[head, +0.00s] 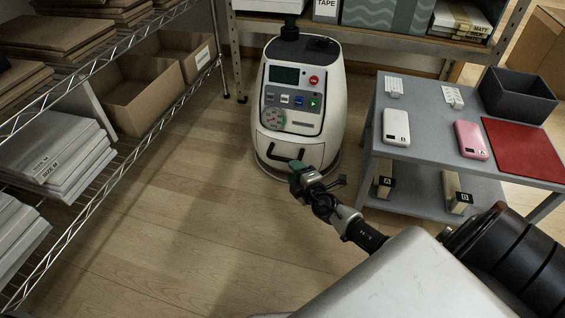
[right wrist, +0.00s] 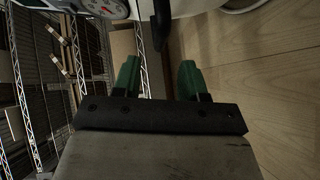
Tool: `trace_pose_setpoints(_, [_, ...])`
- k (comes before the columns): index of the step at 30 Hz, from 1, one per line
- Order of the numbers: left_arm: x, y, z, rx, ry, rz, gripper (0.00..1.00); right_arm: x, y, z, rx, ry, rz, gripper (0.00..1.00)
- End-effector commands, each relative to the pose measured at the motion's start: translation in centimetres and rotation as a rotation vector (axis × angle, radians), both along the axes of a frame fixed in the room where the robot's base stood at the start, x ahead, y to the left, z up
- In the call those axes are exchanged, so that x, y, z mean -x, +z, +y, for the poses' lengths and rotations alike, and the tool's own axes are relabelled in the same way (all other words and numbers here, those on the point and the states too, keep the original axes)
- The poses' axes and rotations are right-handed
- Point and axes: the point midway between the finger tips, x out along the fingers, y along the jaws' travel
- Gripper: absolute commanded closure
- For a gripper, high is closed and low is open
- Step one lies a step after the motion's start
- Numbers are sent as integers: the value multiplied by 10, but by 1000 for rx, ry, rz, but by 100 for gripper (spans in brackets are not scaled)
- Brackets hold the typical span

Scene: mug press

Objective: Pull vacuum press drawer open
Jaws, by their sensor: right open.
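The vacuum press (head: 333,98) is a rounded white machine standing on the floor in the middle of the head view. Its drawer (head: 275,143) is low on its front, below the gauge, and looks flush with the body. The drawer has a dark bar handle (head: 283,157). My right gripper (head: 296,168) is by the right end of the handle. In the right wrist view, my right gripper (right wrist: 158,72) has its green fingers apart with nothing between them. The dark handle (right wrist: 162,28) shows just beyond the fingertips, lined up with the gap. My left gripper is not in view.
A grey table (head: 436,148) stands right of the press, with two power banks, a red mat (head: 525,150) and a dark bin (head: 517,95). A wire shelf (head: 130,150) with boxes runs along the left. The wooden floor (head: 150,225) in front of the press is clear.

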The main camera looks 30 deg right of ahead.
Motion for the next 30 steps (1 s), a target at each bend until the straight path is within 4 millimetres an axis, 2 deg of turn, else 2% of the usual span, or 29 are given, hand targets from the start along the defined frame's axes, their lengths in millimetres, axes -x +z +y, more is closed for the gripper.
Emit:
trace_pose_setpoints(1, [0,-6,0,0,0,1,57,-12,-3,-1,-1,-3,-3,58])
trace_pose_setpoints(6, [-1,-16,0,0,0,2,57,-43,-9,-3,-2,-3,-2,58])
trace_pose_setpoints(12, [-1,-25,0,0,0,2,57,-68,-12,-4,-1,-1,0,58])
trace_pose_setpoints(16, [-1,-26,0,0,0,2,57,-74,-12,-5,-1,0,1,58])
trace_pose_setpoints(24, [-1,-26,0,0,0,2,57,-75,-12,-5,-1,0,2,58])
trace_pose_setpoints(30, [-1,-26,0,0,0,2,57,-75,-12,-5,-1,-1,1,88])
